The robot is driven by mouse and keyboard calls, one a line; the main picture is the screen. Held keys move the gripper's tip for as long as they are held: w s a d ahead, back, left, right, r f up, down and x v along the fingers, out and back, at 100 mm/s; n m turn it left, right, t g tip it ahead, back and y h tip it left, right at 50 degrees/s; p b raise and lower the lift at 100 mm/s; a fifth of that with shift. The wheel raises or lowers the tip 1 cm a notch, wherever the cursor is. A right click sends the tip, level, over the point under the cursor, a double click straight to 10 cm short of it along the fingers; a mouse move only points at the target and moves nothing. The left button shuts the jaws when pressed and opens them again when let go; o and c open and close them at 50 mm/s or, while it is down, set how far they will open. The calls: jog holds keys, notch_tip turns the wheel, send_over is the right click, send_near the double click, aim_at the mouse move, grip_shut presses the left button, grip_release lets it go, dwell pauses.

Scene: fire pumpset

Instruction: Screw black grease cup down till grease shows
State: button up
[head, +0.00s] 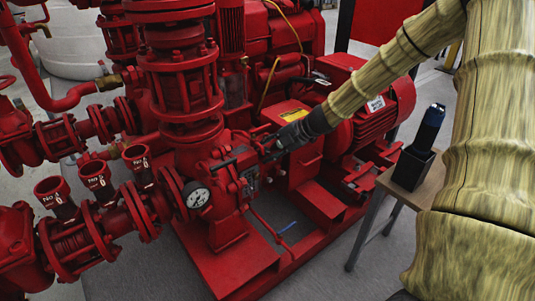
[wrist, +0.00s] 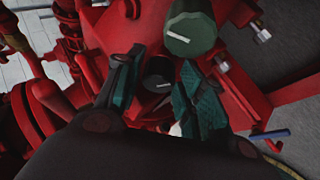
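The black grease cup (wrist: 158,72) shows in the wrist view as a dark round cap with a white mark on its top. It sits between the two fingers of my gripper (wrist: 164,85), with a narrow gap on each side. My gripper is open, and its teal finger pads do not appear to touch the cup. In the head view my gripper (head: 268,150) is at the red pump casing, and the black cup cannot be made out there. No grease is visible.
A larger dark green cap (wrist: 190,28) with a white mark stands just beyond the black cup. A pressure gauge (head: 197,197) is to the left on the pump. A small table (head: 385,182) with a black holder (head: 412,168) stands at the right.

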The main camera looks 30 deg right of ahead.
jog(key=shift+a, duration=0.1)
jog(key=c, duration=0.7)
jog(key=shift+c, duration=0.2)
jog(key=shift+m, duration=0.3)
jog(key=shift+s+f+m+t+p, duration=0.1)
jog(key=shift+m+t+p, duration=0.45)
jog(key=shift+m, duration=0.7)
jog(key=shift+f+m+t+p, duration=0.1)
jog(key=shift+m+t+p, duration=0.1)
jog(key=shift+m+t, duration=0.85)
jog(key=shift+m, duration=0.3)
jog(key=o, duration=0.7)
jog(key=shift+o, duration=0.2)
jog(key=shift+r, duration=0.1)
